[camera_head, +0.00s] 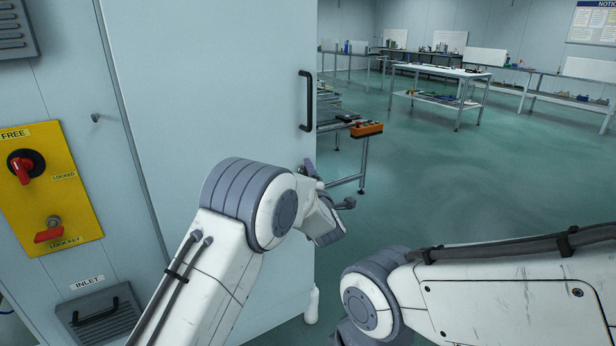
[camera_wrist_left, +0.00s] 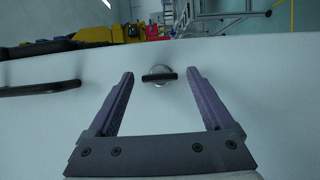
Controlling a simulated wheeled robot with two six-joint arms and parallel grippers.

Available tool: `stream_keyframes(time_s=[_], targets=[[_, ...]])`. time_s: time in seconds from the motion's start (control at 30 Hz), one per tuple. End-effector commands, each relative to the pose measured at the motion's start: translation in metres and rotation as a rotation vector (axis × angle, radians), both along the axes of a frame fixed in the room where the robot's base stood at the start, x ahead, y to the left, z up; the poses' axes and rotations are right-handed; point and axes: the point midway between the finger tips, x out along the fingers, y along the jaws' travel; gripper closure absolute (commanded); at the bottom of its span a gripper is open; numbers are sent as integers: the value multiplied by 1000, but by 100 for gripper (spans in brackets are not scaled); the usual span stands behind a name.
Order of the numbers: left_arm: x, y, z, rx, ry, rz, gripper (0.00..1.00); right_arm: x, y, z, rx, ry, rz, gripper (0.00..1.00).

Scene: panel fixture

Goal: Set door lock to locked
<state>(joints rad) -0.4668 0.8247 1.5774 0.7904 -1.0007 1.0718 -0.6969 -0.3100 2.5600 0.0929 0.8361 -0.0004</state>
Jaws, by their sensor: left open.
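In the left wrist view, a round metal lock knob with a dark bar (camera_wrist_left: 160,76) sits on the white door. The bar lies roughly crosswise in that view. My left gripper (camera_wrist_left: 159,73) is open and empty, with a finger on either side of the knob in the picture; I cannot tell the depth gap. My left gripper's fingers are largely hidden there. My right gripper is out of view; only my right arm shows.
A black door handle (camera_head: 306,100) is near the door edge. Left, a yellow panel (camera_head: 75,190) carries a red rotary switch (camera_head: 22,166) labelled FREE and LOCKED, and a red key (camera_head: 49,235). Benches stand behind; the green floor (camera_head: 480,200) at right is clear.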

Motion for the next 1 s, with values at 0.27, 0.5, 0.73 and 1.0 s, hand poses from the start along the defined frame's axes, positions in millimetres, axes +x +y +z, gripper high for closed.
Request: stream_keyframes(time_s=[0.27,0.5,0.73,1.0], targets=[[3,1,0,1,1,-1,15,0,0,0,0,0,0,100],[3,0,0,1,1,-1,92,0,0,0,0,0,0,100],[3,0,1,10,8,-1,100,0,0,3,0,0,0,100],[3,0,5,100,66,-1,100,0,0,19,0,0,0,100]])
